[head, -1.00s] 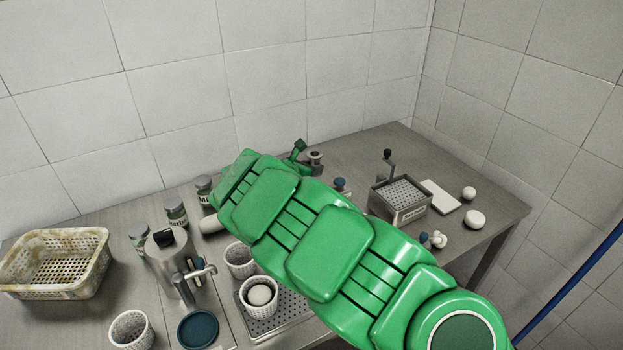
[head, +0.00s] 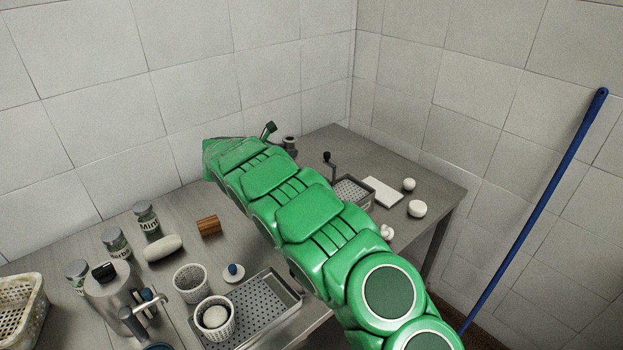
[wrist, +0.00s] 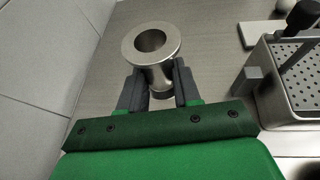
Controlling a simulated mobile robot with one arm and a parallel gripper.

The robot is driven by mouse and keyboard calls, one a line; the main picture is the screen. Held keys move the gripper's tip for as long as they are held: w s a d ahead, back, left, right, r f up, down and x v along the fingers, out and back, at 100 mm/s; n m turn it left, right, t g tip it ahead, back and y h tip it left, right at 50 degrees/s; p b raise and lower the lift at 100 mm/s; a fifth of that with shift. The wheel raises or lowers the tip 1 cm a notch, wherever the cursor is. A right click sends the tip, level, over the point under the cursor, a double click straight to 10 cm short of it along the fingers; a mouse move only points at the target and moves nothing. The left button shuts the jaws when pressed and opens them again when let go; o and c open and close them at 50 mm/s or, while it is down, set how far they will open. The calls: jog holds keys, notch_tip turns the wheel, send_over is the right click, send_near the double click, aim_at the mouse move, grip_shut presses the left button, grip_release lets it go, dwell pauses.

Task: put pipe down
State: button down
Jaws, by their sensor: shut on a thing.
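The pipe (wrist: 159,76) is a short grey metal tube with a wide round flange at its top end. In the wrist view my gripper (wrist: 160,88) has a dark finger on each side of the pipe's neck and is shut on it. The pipe looks roughly upright over the grey table (wrist: 215,55); I cannot tell whether its base touches. In the head view the pipe (head: 290,143) shows small behind my green arm, near the table's back edge. My fingers are mostly hidden there by the arm.
A perforated metal box (wrist: 290,85) with a black-knobbed lever stands right of the pipe. A white slab (head: 382,191) and white round pieces lie farther right. Tiled walls bound the back.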

jog(key=w+d+m+g+h, duration=0.1)
jog(key=w+d+m+h, duration=0.15)
jog(key=d, duration=0.35)
jog(key=shift+n+y, duration=0.35)
jog(key=shift+n, duration=0.1)
jog(key=shift+w+d+f, duration=0.1)
jog(key=shift+w+f, duration=0.05)
jog(key=shift+f, duration=1.6)
jog(key=shift+w+d+f, duration=0.1)
jog(key=shift+w+f, duration=0.05)
jog(key=shift+f, duration=1.55)
jog(key=shift+w+d+f, duration=0.1)
jog(key=shift+w+f, duration=0.05)
jog(key=shift+f, duration=1.6)
jog(key=shift+f, duration=0.1)
jog(key=c, duration=0.8)
grip_release()
jog(key=shift+s, duration=0.1)
jog(key=v, duration=1.2)
jog(key=shift+r, duration=0.2)
